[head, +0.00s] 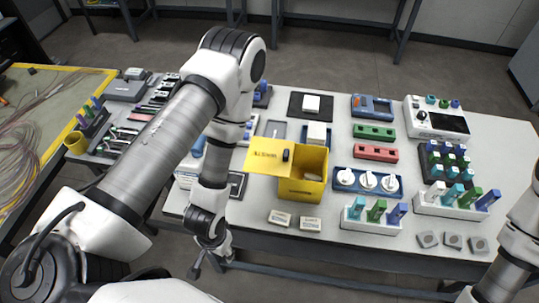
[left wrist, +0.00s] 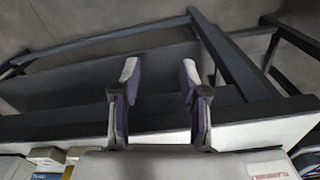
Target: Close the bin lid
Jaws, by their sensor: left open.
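The yellow bin (head: 313,187) stands near the front middle of the table. Its yellow lid (head: 263,161), with a dark label, is open and sticks out to the left of the bin's opening. Something pale lies inside the bin. My left gripper (head: 208,266) hangs in front of the table's front edge, to the left of and nearer than the bin, touching nothing. In the left wrist view, its two fingers (left wrist: 158,82) are apart with nothing between them. My right arm shows at the right edge, but its gripper is out of frame.
Two small pale boxes (head: 310,224) lie in front of the bin. A blue tray (head: 345,188) with white spools and a rack of coloured pieces (head: 356,226) stand to its right. Behind my left arm are several tools. The floor before the table is clear.

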